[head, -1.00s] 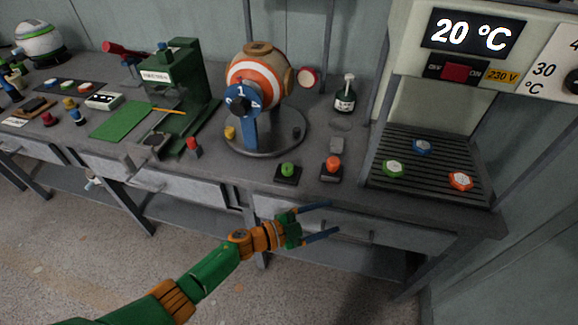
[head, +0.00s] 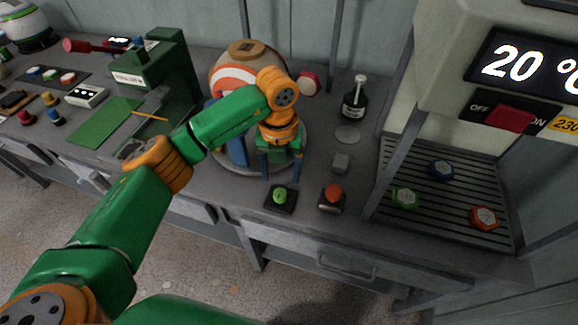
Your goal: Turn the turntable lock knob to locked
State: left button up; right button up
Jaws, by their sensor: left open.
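The round grey turntable (head: 228,163) stands on the bench and carries a striped orange and white ball (head: 226,77) on a blue support (head: 237,148). My left gripper (head: 282,179) points down over the turntable's front right edge, its two blue fingers spread apart. No lock knob can be made out now. The part of the turntable where a small dark knob showed earlier is behind my gripper and wrist. I cannot tell whether the fingers are around that knob or touch it. My left forearm also covers part of the ball and turntable. My right gripper is not in view.
A green button (head: 280,196) and an orange-red button (head: 333,194) sit just in front of the gripper. A green press (head: 160,78) stands left of the turntable.

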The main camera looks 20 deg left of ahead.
aim_at(280, 194)
pick_arm(q)
jog(key=shift+w+f, duration=0.1)
jog(key=shift+f, duration=0.1)
jog(key=f, duration=0.1)
jog(key=s+f, duration=0.1)
jog(key=s+f+p, duration=0.1)
jog(key=f, duration=0.1)
jog(key=shift+w+f, duration=0.25)
jog(key=shift+f, duration=0.7)
jog(key=shift+w+f, duration=0.1)
jog(key=shift+w, duration=0.05)
grip_shut()
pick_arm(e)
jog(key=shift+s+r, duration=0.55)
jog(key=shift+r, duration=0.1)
